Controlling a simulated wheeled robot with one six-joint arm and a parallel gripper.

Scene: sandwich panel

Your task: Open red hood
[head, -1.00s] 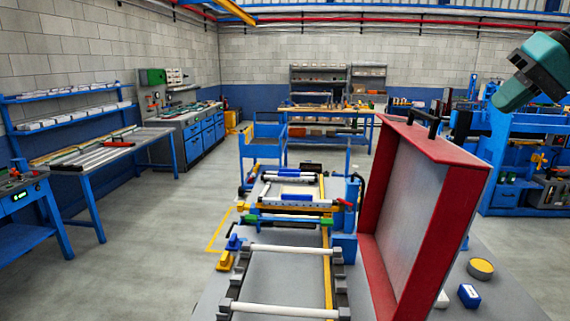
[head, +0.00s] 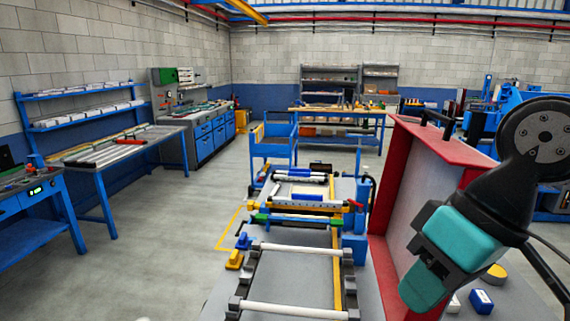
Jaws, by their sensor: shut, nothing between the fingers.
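The red hood (head: 381,188) stands swung up on edge at the right of the bench, its grey inner face turned to the left and toward me. A black handle (head: 437,119) sits on its upper edge. My gripper (head: 425,290) hangs in front of the hood's right part, pointing down and to the left, and hides much of its inner face and right side. The fingers look closed and hold nothing. I cannot tell whether the gripper touches the hood.
The bench carries a frame with white rollers (head: 294,309) left of the hood. A blue box (head: 481,301) and a yellow round tin (head: 495,273) lie right of the hood, close to my arm. The floor at the left is clear.

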